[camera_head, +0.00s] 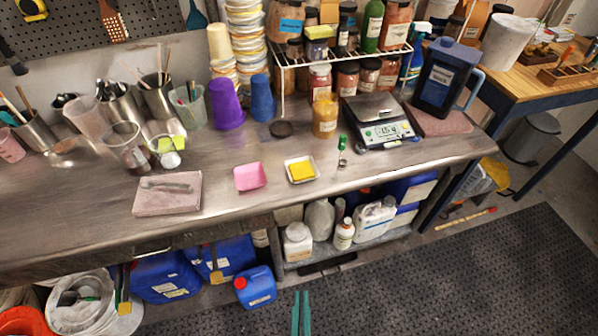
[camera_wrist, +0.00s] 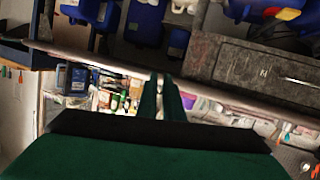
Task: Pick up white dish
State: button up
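The white dish (camera_head: 313,178) is a small square tray on the metal workbench, near its front edge, with a yellow block or filling in it. A pink dish (camera_head: 250,177) sits just left of it. My gripper (camera_head: 301,313) shows as two green fingers at the bottom of the head view, in front of and apart from the bench. In the wrist view my gripper (camera_wrist: 162,84) has a narrow gap between its fingers and nothing in it. I cannot make out the white dish in the tilted wrist view.
Behind the dish on the bench (camera_head: 222,183) stand a yellow-orange jar (camera_head: 325,117), a scale (camera_head: 378,122) and a small green-topped item (camera_head: 342,146). Purple (camera_head: 226,105) and blue cups stand further back. Bottles fill a shelf under the bench. The front strip near the dish is clear.

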jog(key=w+a+r+n, duration=0.1)
jog(key=w+r+n, duration=0.15)
jog(key=w, duration=1.15)
jog(key=n+g+y, duration=0.1)
jog(key=n+y, duration=0.1)
jog(key=n, duration=0.1)
send_near(288, 171)
jog(key=x, duration=0.8)
jog(key=shift+w+a, duration=0.1)
jog(key=shift+w, duration=0.2)
grip_shut()
